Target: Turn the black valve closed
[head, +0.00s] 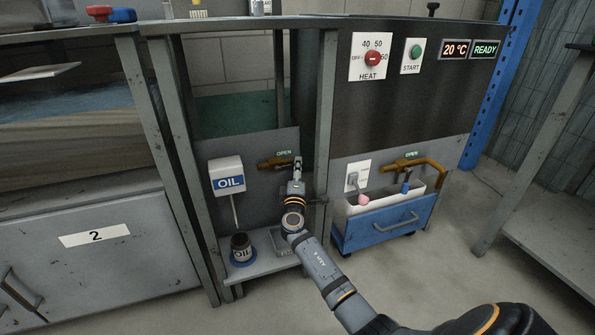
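A brass pipe with a valve (272,164) comes out of the grey panel in the open bay left of the heater cabinet, under a green OPEN label (284,153). My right gripper (297,166) is at the right end of this pipe, at the valve's handle. The gripper covers most of the handle, so its colour and angle are hard to make out. I cannot tell whether the fingers are closed on it. A second brass valve (405,184) to the right has a blue handle and its own OPEN label. My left gripper is out of view.
A white OIL box (228,176) hangs left of the valve, with an OIL can (241,248) on the low shelf (268,265). Grey posts (325,110) flank the bay. A blue drawer bin (385,226) stands right of my arm. Open floor lies in front.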

